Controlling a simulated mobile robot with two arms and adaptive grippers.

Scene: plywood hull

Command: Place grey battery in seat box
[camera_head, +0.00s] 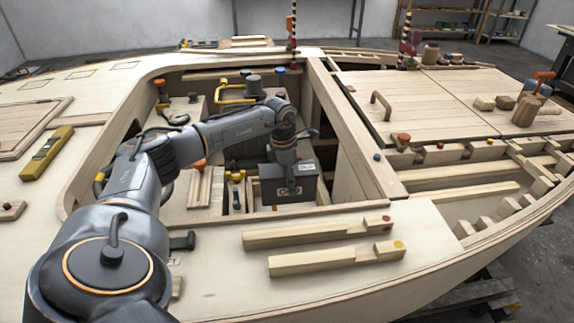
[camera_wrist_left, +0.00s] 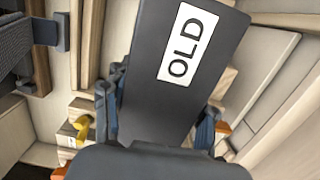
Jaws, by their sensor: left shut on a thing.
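The grey battery (camera_head: 270,190) is a dark box with a white label, held upright over the open well of the hull. In the left wrist view the battery (camera_wrist_left: 150,75) shows the word OLD on its label. My left gripper (camera_head: 287,165) reaches in from the left and is shut on it, with one finger on each side. I cannot tell whether the battery's underside touches anything. No box is clearly marked as the seat box; the open well (camera_head: 340,172) has wooden walls and dividers, partly hidden by my arm. My right gripper is not in view.
Two notched wooden bars (camera_head: 310,235) lie on the deck in front of the well. A yellow level (camera_head: 47,152) lies at left. A yellow handle (camera_head: 235,92) stands at the well's back. A mallet (camera_head: 530,105) and blocks sit on the right deck.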

